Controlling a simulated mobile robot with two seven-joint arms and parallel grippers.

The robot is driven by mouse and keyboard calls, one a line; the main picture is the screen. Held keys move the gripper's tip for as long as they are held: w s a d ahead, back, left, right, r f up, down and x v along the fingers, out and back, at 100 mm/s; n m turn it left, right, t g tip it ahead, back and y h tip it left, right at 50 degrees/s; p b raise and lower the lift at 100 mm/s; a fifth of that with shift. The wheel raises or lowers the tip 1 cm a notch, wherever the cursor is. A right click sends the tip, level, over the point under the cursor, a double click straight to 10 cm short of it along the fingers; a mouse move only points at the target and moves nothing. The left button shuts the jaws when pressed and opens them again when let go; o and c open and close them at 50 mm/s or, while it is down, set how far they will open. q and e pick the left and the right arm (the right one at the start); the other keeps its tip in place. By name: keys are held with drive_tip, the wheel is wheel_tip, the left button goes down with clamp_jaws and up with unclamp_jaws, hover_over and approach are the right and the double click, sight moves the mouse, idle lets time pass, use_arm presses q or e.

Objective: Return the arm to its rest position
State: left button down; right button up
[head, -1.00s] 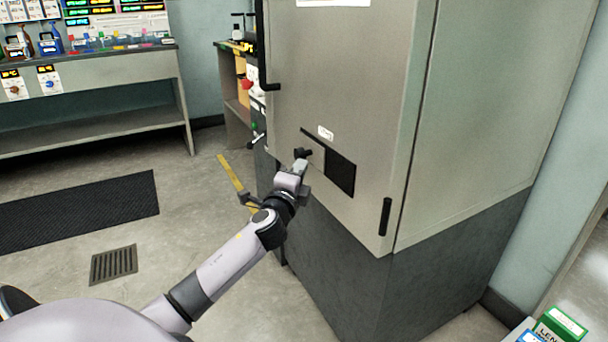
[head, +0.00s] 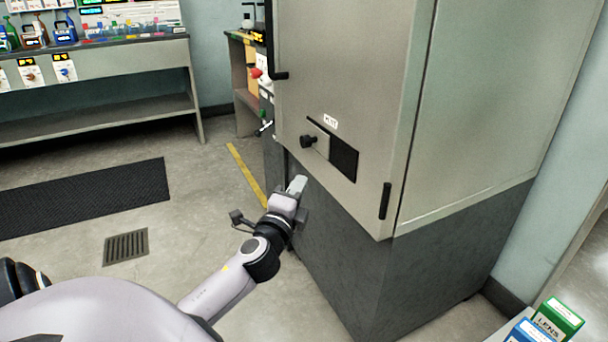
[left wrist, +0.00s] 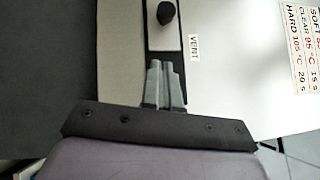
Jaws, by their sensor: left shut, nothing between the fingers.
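My left arm reaches in from the lower left in the head view. Its left gripper (head: 297,184) is shut and empty, in front of the dark lower part of a tall grey cabinet (head: 345,60). It is apart from and below a small black knob (head: 308,141) on a sliding vent plate in the cabinet door. The dark vent opening (head: 343,160) shows to the right of the plate. In the left wrist view the shut fingers (left wrist: 164,68) point toward the knob (left wrist: 166,13), beside a "VENT" label (left wrist: 194,47). My right gripper is not in view.
A bench (head: 100,65) with bottles stands at the back left. A black mat (head: 85,195) and a floor drain (head: 126,246) lie on the floor to the left. Green and blue boxes (head: 557,318) sit at the lower right. Open floor lies left of my arm.

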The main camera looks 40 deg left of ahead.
use_arm(q)
drive_tip(key=shift+s+d+f, duration=0.1)
drive_tip(key=shift+s+d, duration=0.15)
drive_tip(key=shift+s, duration=0.4)
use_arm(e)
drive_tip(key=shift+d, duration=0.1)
